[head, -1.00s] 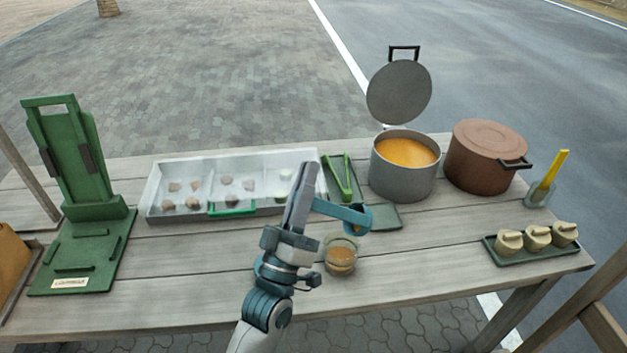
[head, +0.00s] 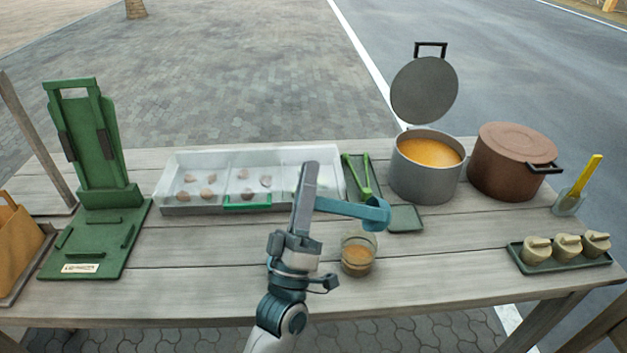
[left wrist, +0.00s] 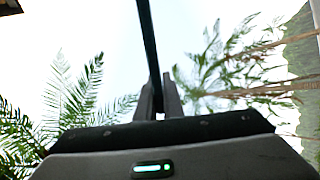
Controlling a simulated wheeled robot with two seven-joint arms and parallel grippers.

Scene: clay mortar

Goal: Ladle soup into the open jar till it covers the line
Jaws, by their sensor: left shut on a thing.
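My left gripper (head: 308,180) is shut on the handle of a teal ladle (head: 345,207). In the left wrist view a dark rod (left wrist: 149,40) rises from between the fingers (left wrist: 160,98). The ladle's bowl (head: 374,214) hangs just above and slightly right of the open glass jar (head: 358,257). The jar stands upright on the table with orange-brown soup in it. Its line cannot be made out, nor can the bowl's contents. The grey pot (head: 425,183) of orange soup (head: 430,152) stands open behind, its lid (head: 424,90) raised. My right gripper is out of view.
A lidded brown pot (head: 512,165) stands right of the soup pot. A clear-covered tray (head: 180,205) is at left. The front table boards are mostly clear.

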